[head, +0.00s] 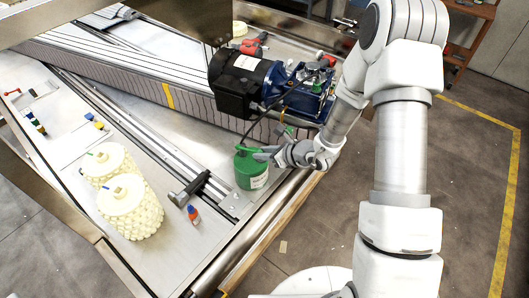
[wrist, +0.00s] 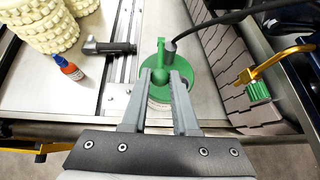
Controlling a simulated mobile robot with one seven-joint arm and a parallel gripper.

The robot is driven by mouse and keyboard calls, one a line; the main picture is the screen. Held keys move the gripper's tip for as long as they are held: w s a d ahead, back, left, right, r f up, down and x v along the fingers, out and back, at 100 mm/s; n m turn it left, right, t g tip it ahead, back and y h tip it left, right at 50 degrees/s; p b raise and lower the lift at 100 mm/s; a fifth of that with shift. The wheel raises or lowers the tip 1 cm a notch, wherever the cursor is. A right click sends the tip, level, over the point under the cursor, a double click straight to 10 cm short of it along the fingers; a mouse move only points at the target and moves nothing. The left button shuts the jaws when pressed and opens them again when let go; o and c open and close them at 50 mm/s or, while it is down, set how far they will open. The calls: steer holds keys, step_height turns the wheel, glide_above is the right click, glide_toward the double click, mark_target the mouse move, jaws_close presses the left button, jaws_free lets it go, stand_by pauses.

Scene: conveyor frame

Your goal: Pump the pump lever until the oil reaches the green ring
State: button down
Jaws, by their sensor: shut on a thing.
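A green oil can (head: 251,172) with a white label stands at the front edge of the conveyor frame. A green pump lever (wrist: 160,50) rises from its lid and also shows in the head view (head: 240,149). My gripper (head: 263,154) reaches in from the right over the lid. In the wrist view my gripper (wrist: 161,76) has its grey fingers on either side of the green lever, shut on it. The fingers hide part of the lever and lid. A black hose nozzle (wrist: 170,47) sits beside the lever. I cannot make out an oil level or a green ring.
A yellow lever with a green grip (wrist: 258,88) is to the right. A blue and black motor unit (head: 245,82) stands behind the can.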

steer(key=shift+s+d+f+b, duration=0.15)
steer(key=shift+f+b, duration=0.55)
steer(key=shift+b, duration=0.05)
steer(key=shift+s+d+f+b, duration=0.1)
steer(key=shift+d+f+b, duration=0.05)
steer(key=shift+f+b, duration=0.6)
steer(key=shift+s+d+f+b, duration=0.15)
steer(key=shift+f+b, duration=0.55)
steer(key=shift+b, duration=0.05)
steer(key=shift+f, duration=0.1)
